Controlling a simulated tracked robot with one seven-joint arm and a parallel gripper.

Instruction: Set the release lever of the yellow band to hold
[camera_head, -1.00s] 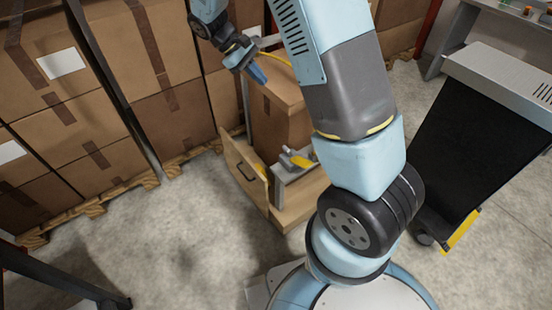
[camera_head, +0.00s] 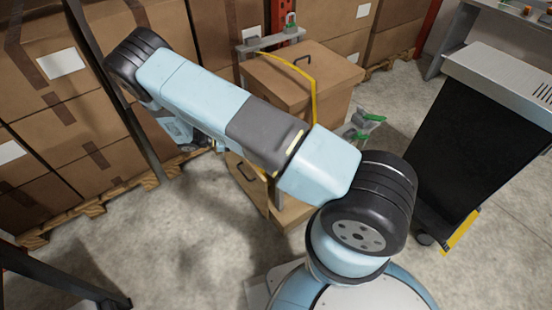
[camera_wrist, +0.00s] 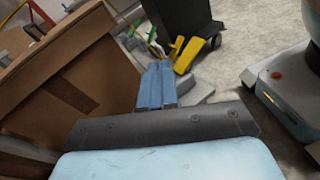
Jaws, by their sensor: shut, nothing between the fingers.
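The yellow band (camera_head: 314,85) runs over the top of a cardboard box in the head view. A yellow lever (camera_wrist: 188,54) stands beyond my fingertips in the wrist view, slightly to their right, above a grey base (camera_wrist: 199,88). My arm hides this lever in the head view. My gripper (camera_wrist: 157,68) points toward the lever area with its blue fingers together and nothing between them. A gap seems to remain between fingertips and lever, but depth is hard to judge. In the head view the gripper is mostly behind my arm.
The strapped cardboard box (camera_head: 300,72) stands close by, also on the left of the wrist view (camera_wrist: 65,95). Green levers (camera_head: 365,117) show at its right. A black cart (camera_head: 470,130) stands right; stacked boxes fill the left.

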